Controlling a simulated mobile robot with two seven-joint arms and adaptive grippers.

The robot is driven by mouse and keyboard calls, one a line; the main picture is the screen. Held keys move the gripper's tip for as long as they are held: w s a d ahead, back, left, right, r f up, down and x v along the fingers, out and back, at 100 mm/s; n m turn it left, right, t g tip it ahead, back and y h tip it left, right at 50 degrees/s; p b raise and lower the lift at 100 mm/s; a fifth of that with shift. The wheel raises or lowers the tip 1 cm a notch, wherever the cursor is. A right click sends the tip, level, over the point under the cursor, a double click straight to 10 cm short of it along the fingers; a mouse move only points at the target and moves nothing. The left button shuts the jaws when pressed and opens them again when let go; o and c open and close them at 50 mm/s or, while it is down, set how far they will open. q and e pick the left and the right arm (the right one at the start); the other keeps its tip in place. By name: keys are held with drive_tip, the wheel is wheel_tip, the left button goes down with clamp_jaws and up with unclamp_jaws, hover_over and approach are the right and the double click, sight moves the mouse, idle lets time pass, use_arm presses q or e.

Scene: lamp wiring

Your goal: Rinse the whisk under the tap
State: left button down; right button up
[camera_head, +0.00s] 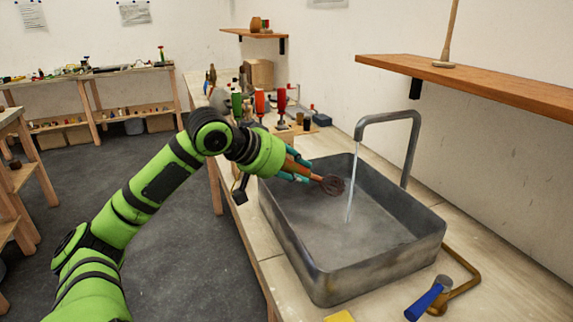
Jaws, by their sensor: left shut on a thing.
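The whisk (332,185) has a brown handle and a dark wire head. My left gripper (297,170) is shut on the whisk's handle. It holds the whisk over the left side of the grey metal sink (300,259), with the wire head pointing right. The tap (412,147) is a bent grey pipe at the sink's right side. A thin stream of water (351,188) falls from its spout into the sink. In the picture, the whisk head is just left of the stream and apart from it. My right gripper is not in view.
A blue-handled tool (428,300) and a bent brass pipe (462,273) lie on the bench right of the sink. A wooden shelf (470,80) juts from the wall above the tap.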

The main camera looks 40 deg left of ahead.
sight(331, 176)
use_arm(q)
drive_tip(key=w+p, duration=0.3)
drive_tip(key=w, duration=0.1)
drive_tip(key=shift+d+f, duration=0.3)
drive_tip(key=shift+w+d+f+p, duration=0.15)
drive_tip(key=shift+w+f+p, duration=0.15)
drive_tip(key=shift+w+p, duration=0.35)
drive_tip(key=shift+w+d+f, duration=0.1)
drive_tip(key=shift+w+f, duration=0.15)
drive_tip(key=shift+w, duration=0.1)
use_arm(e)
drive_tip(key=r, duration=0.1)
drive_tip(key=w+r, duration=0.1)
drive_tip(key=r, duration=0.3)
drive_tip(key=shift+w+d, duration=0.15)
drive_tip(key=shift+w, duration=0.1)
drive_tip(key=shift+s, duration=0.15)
use_arm(q)
drive_tip(key=shift+p, duration=0.3)
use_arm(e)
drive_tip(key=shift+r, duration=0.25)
use_arm(q)
drive_tip(key=shift+w+d+p, duration=0.1)
drive_tip(key=shift+d+p, duration=0.3)
drive_tip(key=shift+p, duration=0.05)
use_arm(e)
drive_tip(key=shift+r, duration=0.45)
use_arm(q)
drive_tip(key=shift+a, duration=0.2)
